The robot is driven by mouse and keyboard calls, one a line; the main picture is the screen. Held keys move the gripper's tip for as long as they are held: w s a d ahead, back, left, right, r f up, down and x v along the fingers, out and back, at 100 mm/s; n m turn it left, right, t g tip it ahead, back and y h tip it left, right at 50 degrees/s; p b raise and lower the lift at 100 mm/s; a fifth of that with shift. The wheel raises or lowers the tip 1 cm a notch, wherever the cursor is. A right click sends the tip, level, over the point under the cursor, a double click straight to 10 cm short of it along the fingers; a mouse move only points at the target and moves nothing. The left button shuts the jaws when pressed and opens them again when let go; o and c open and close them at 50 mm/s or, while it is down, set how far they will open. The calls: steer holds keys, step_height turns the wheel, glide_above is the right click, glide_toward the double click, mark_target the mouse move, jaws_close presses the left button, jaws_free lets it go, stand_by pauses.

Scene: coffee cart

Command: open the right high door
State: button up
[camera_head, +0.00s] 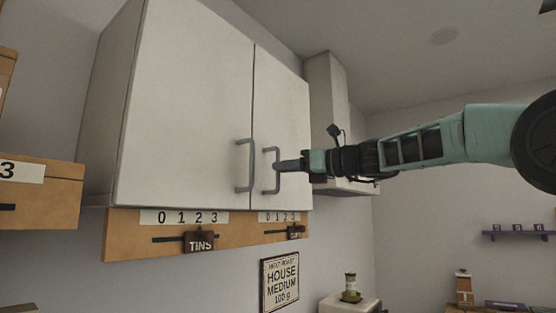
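The white high cabinet hangs on the wall with two doors. The right high door (285,108) is closed, and the left door (185,105) is closed as well. The right door's grey handle (268,171) is a vertical bar near the door's left edge. My gripper (279,165) reaches in from the right, with its fingertips at the handle's bar. The fingers overlap in this view, so I cannot tell whether they are shut on the bar or stand around it.
The left door's handle (243,166) stands just left of my fingertips. A range hood (328,90) is behind my arm. A wooden rail (130,240) with number strips and a TINS tag (199,242) runs below the cabinet. A wooden box (45,190) is at the left.

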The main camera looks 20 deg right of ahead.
steer(key=shift+p+x, duration=0.3)
steer(key=shift+x, duration=0.95)
jaws_close()
